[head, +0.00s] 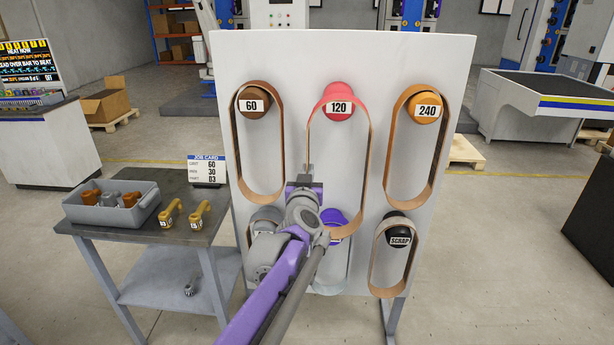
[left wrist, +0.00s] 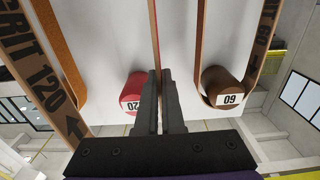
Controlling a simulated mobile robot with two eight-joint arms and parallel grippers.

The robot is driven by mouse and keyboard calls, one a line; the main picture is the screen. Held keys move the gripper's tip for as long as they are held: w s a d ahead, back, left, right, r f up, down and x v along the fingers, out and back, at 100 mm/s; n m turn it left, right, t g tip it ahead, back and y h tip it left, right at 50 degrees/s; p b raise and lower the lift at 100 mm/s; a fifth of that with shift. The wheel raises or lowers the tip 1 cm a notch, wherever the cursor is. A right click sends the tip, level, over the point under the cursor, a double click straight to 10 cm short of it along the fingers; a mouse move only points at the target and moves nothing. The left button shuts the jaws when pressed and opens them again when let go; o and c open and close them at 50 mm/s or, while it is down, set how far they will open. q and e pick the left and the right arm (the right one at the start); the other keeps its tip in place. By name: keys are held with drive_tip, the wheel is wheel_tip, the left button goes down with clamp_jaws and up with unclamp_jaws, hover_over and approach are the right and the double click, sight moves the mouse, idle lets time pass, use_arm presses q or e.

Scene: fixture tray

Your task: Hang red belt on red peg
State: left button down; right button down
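The red belt (head: 371,150) is a long upright loop, red at its top, in the middle of the board. The red peg (head: 339,104), labelled 120, shows inside the upper end of the loop in the head view. In the left wrist view the red peg (left wrist: 134,92) has no belt visibly touching it, and a "GRIT 120" strand (left wrist: 42,75) passes close to the camera. I cannot tell whether the loop's top is over the peg. My left gripper (head: 308,172) is shut on the belt's left strand; its fingertips (left wrist: 160,75) pinch a thin strip. My right gripper is out of view.
Belts hang on the brown 60 peg (head: 252,104), orange 240 peg (head: 424,108) and black scrap peg (head: 400,237). A purple peg (head: 333,217) is partly behind my arm. A side table (head: 150,228) at left carries a grey bin (head: 110,212) and two yellow parts.

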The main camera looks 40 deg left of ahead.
use_arm(q)
drive_tip(key=shift+x, duration=2)
drive_tip(key=shift+w+a, duration=0.1)
drive_tip(key=shift+w, duration=0.05)
drive_tip(key=shift+w+a, duration=0.2)
drive_tip(key=shift+w, duration=0.1)
drive_tip(key=shift+x, duration=1.5)
drive_tip(key=shift+w+a, duration=0.1)
drive_tip(key=shift+x, duration=1.6)
